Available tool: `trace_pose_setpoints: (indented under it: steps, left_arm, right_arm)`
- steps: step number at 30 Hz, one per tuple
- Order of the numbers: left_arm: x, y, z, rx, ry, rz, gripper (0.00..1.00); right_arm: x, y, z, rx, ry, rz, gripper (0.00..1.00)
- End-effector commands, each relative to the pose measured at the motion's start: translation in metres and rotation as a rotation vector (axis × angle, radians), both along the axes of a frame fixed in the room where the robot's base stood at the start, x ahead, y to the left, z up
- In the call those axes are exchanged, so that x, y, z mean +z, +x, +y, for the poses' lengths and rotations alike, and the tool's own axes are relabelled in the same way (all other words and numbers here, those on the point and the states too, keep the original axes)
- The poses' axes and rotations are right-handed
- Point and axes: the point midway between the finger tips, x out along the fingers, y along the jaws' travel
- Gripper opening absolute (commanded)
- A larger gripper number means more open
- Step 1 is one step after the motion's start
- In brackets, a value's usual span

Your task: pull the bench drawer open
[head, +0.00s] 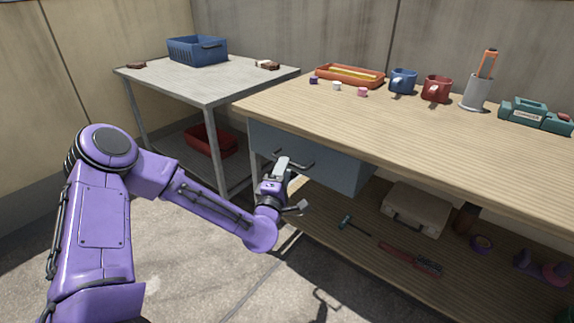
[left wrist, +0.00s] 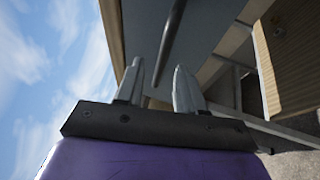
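The bench drawer (head: 325,168) is a blue-grey box under the left end of the wooden bench top, and its front looks shut. Its dark bar handle (head: 294,154) is partly hidden by my left gripper (head: 295,183), which is at the drawer front. In the left wrist view, the fingers of my left gripper (left wrist: 159,66) stand apart. The handle bar (left wrist: 171,35) runs down between the fingertips, and I see no clear contact with either finger. The drawer front (left wrist: 213,30) is behind the bar. My right gripper is not in view.
A grey metal table (head: 205,85) with a blue basket (head: 197,50) stands to the left. Mugs, an orange tray (head: 350,75) and small blocks stand on the bench top (head: 430,125). The lower shelf (head: 345,250) holds a case (head: 416,208) and tools. The floor in front is clear.

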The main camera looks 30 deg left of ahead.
Motion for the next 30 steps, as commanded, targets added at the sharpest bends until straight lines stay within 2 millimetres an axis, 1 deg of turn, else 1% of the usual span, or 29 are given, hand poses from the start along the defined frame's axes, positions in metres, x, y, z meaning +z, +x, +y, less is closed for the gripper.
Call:
trace_pose_setpoints:
  steps: [1, 3, 6, 9, 15, 16, 17, 18, 19, 20, 30]
  left_arm:
    - [0.001, 0.010, 0.004, 0.001, 0.000, -0.001, 0.38]
    - [0.002, 0.021, 0.007, 0.000, 0.001, 0.000, 0.38]
    - [0.004, 0.031, 0.010, 0.000, 0.002, 0.002, 0.38]
    - [0.006, 0.036, 0.012, -0.001, 0.000, 0.002, 0.38]
    - [0.006, 0.036, 0.012, -0.001, -0.001, 0.003, 0.38]
    - [0.006, 0.036, 0.012, -0.001, -0.001, 0.003, 0.35]
    - [0.006, 0.036, 0.012, -0.001, 0.000, 0.003, 0.25]
    - [0.006, 0.036, 0.012, -0.001, 0.000, 0.003, 0.12]
    - [0.006, 0.036, 0.012, -0.001, 0.000, 0.003, 0.02]
    - [0.006, 0.036, 0.012, -0.001, 0.000, 0.003, 0.00]
    - [0.005, 0.036, 0.011, -0.002, 0.000, 0.004, 0.00]
  right_arm:
    - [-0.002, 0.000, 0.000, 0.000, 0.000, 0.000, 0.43]
    - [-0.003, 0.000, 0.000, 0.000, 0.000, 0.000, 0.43]
    - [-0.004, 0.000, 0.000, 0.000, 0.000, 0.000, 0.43]
    - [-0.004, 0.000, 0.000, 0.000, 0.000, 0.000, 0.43]
    - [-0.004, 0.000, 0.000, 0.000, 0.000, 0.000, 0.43]
    - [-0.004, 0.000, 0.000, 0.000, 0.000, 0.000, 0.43]
    - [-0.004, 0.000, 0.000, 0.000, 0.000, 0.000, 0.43]
    - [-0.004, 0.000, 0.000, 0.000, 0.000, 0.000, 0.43]
    - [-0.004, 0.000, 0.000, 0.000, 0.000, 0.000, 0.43]
    - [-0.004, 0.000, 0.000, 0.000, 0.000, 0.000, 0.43]
    - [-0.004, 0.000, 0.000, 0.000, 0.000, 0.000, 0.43]
